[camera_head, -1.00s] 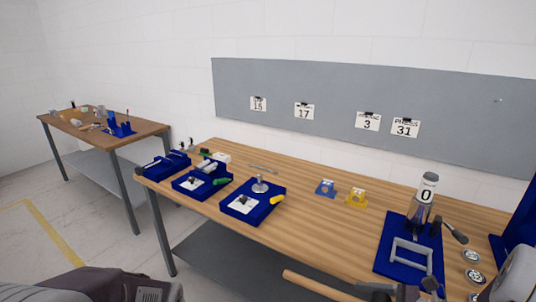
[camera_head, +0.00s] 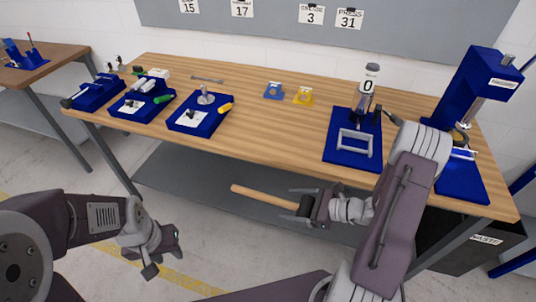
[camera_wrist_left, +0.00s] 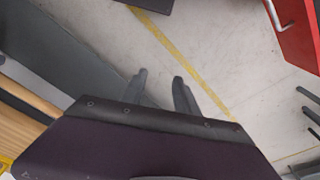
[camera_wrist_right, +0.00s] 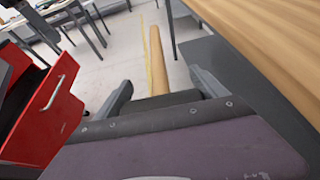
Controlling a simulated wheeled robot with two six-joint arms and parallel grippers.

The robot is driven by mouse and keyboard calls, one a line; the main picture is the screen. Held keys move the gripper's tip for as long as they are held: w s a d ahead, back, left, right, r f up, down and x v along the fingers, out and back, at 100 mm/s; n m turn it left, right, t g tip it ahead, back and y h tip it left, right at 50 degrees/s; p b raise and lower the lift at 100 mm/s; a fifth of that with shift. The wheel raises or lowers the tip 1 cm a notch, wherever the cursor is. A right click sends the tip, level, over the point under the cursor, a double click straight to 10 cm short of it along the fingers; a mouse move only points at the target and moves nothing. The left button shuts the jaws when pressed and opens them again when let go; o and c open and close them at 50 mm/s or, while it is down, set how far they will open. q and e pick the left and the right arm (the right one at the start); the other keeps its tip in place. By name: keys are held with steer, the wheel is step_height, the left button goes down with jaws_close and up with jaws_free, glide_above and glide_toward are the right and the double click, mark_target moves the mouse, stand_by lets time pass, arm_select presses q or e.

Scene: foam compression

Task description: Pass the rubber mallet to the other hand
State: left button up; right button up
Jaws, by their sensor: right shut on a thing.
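The rubber mallet (camera_head: 265,195) has a long wooden handle and a dark head. My right gripper (camera_head: 308,204) is shut on the mallet, at or near its dark head, in front of the workbench's front edge. The handle points left in the head view; in the right wrist view it (camera_wrist_right: 157,65) points away between the fingers. My left gripper (camera_head: 165,255) is lower and further left, apart from the mallet. In the left wrist view its two fingers (camera_wrist_left: 160,95) are spread with nothing between them.
The wooden workbench (camera_head: 255,125) carries blue trays (camera_head: 200,118), a blue press stand (camera_head: 470,100) and a small press on a blue base (camera_head: 340,160). A red cabinet (camera_wrist_right: 45,110) shows in the right wrist view. Open floor lies around my left gripper.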

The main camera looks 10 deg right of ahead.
arm_select(q)
steer(key=shift+o, duration=1.2)
steer(key=w+d+r+m+h, duration=0.35)
steer(key=d+r+m, duration=0.45)
steer(key=r+m, duration=0.35)
steer(key=w+d+r+m+h, duration=0.2)
steer(key=w+d+r+m, duration=0.3)
steer(key=d+r+m, duration=0.45)
steer(key=d+f+m, duration=0.2)
steer(key=d+f, duration=0.1)
steer(key=f, duration=0.8)
steer(key=shift+d+m, duration=0.3)
steer(key=shift+d, duration=0.1)
arm_select(e)
steer(key=s+a+r+n+g+y, duration=0.1)
steer(key=a+r+n+g, duration=0.1)
steer(key=a+r, duration=1)
step_height(320, 180, up, 2)
steer(key=shift+s+r, duration=0.1)
steer(key=shift+s, duration=0.15)
